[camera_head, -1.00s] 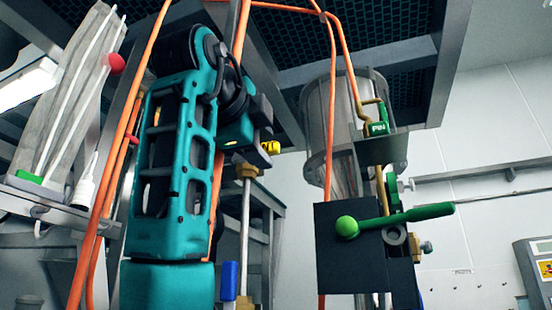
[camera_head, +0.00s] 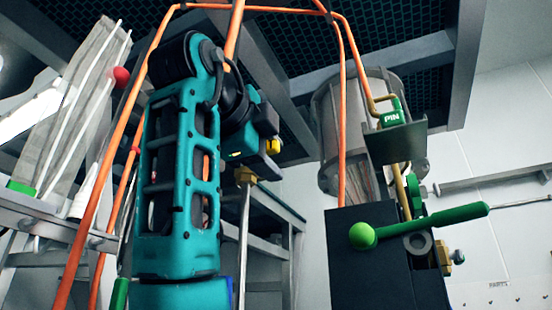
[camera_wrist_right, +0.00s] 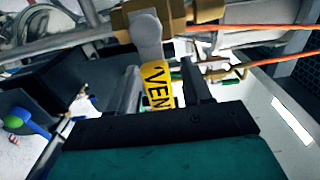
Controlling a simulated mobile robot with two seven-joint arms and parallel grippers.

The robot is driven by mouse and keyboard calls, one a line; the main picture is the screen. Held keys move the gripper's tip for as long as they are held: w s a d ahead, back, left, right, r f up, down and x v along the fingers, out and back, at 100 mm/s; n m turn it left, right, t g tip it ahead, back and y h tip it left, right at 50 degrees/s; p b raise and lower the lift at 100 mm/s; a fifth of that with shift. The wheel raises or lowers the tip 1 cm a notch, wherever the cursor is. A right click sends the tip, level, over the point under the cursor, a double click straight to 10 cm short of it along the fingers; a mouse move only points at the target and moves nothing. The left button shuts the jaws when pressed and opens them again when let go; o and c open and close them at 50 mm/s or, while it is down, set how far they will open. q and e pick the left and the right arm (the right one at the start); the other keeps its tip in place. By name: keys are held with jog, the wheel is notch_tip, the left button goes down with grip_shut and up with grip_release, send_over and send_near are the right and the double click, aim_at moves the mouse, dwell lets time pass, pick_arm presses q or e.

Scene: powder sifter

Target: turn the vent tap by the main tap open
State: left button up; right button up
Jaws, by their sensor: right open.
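The vent tap's yellow handle, lettered "VEN" (camera_wrist_right: 157,88), lies between the two dark fingers of my right gripper (camera_wrist_right: 160,74) in the right wrist view. The fingers are apart, one on each side of it; I cannot tell whether either touches. The handle joins a grey rounded stem (camera_wrist_right: 147,32) on a brass body (camera_wrist_right: 174,15). In the head view my right gripper (camera_head: 268,134) is beside a small yellow piece (camera_head: 273,146), above a brass fitting (camera_head: 246,175) on a thin pipe. A green lever (camera_head: 430,224) with a ball end crosses a dark box. My left gripper is out of view.
Orange hoses (camera_head: 342,110) hang around my right arm. A clear cylinder (camera_head: 372,110) stands behind a small shelf with a green "PIN" tag (camera_head: 391,115). Grey frame beams (camera_head: 388,60) cross overhead. A dark box (camera_head: 388,275) is at the right.

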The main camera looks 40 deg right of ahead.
jog(key=shift+d, duration=0.1)
jog(key=shift+c, duration=0.4)
grip_shut()
dwell(0.4)
